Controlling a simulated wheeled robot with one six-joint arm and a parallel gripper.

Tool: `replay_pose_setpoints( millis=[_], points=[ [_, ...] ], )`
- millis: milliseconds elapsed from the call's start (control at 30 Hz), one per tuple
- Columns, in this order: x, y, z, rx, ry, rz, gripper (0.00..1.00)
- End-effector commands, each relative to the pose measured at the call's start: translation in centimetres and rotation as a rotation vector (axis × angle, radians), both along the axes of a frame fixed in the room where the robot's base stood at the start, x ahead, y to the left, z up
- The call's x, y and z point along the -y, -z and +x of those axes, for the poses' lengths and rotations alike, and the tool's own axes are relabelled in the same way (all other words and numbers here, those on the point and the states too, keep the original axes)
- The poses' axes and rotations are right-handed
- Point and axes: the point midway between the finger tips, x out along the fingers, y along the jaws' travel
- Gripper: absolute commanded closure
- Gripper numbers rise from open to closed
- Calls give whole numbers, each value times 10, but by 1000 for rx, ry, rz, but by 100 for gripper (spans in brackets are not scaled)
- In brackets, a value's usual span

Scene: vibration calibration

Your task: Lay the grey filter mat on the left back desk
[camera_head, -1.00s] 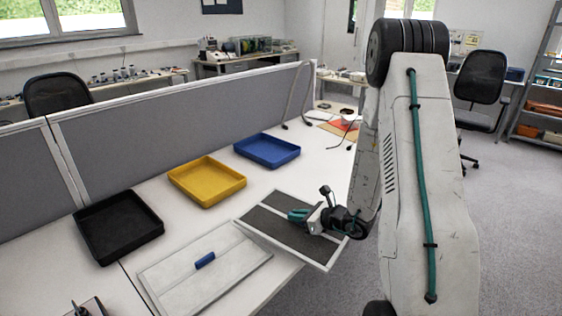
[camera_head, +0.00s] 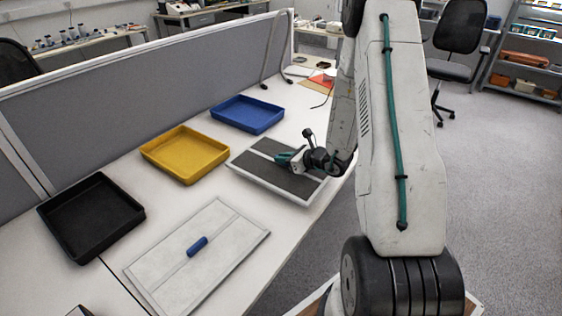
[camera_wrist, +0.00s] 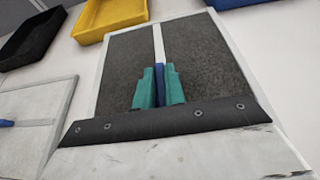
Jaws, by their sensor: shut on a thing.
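The grey filter mat (camera_head: 265,170) is a flat panel with dark grey faces in a pale frame, split by a pale centre strip. My gripper (camera_head: 290,160) is over its middle. In the wrist view, the teal fingers of my gripper (camera_wrist: 158,88) are shut on the blue handle of the mat (camera_wrist: 115,75). The mat is level over the near desk's right edge, beside the blue tray; I cannot tell if it touches the desk. A back desk with small bottles (camera_head: 90,40) stands at the far left, behind the partition.
On the near desk (camera_head: 150,210) are a black tray (camera_head: 90,215), a yellow tray (camera_head: 185,153), a blue tray (camera_head: 247,113) and a pale panel with a blue handle (camera_head: 225,245). A grey partition (camera_head: 150,90) stands behind them. Open floor (camera_head: 500,200) lies right.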

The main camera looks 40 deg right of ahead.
Motion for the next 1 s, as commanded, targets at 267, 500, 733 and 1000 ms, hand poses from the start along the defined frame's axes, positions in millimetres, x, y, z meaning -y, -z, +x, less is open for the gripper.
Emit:
replay_pose_setpoints(
  millis=[267, 500, 733, 1000],
  points=[
    [-1, 32, 5, -2, -5, 4, 100],
    [-1, 36, 5, 1, -5, -1, 100],
    [-1, 39, 5, 0, -5, 0, 72],
    [-1, 38, 5, 1, -5, 0, 67]
  ],
)
